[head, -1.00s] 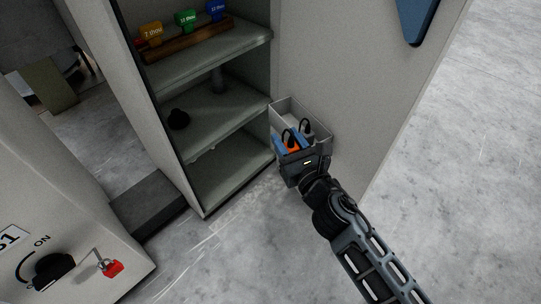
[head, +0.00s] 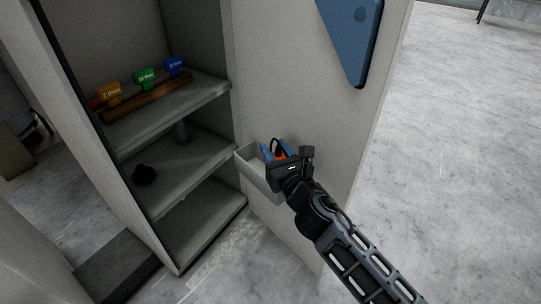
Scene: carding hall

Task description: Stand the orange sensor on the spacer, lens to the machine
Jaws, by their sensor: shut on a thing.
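The orange sensor (head: 280,156) shows as a small orange patch with a black cable loop above it. My gripper (head: 279,153) is shut on it, with a blue finger on either side. They are at the right part of a grey open bin (head: 257,179) on the pale cabinet panel, and the gripper body covers that part. I cannot tell whether the sensor is clear of the bin's rim. The lens is not visible. I cannot identify the spacer or the machine's sensor spot in this view.
An open cabinet has grey shelves (head: 205,100). On the top one is a wooden rack (head: 150,101) with yellow, green and blue tags. A blue triangular panel (head: 352,35) hangs upper right.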

